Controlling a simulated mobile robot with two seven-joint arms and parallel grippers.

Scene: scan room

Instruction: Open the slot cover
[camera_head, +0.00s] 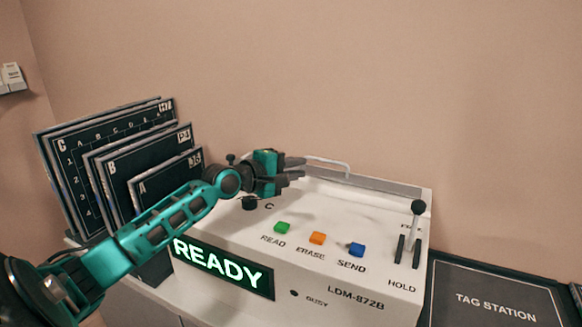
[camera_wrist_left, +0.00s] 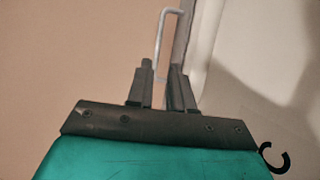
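The slot cover (camera_head: 385,186) appears as a grey strip along the back of the white machine's top, with a pale wire handle (camera_head: 330,160) standing on it. In the left wrist view the handle (camera_wrist_left: 161,35) is a thin loop ahead of the fingers, beside the grey strip (camera_wrist_left: 181,45). My left gripper (camera_head: 298,168) is at the handle's left end, its two dark fingers apart. In the wrist view the fingertips (camera_wrist_left: 163,72) have a gap between them, in line with the near end of the handle. I cannot tell whether they touch it. My right gripper is not in view.
The white machine (camera_head: 345,272) has green, orange and blue buttons, a lit READY display (camera_head: 222,270) and a HOLD lever (camera_head: 417,208). Several dark lettered plates (camera_head: 115,150) stand in a rack at left. A black TAG STATION mat (camera_head: 495,290) lies at right.

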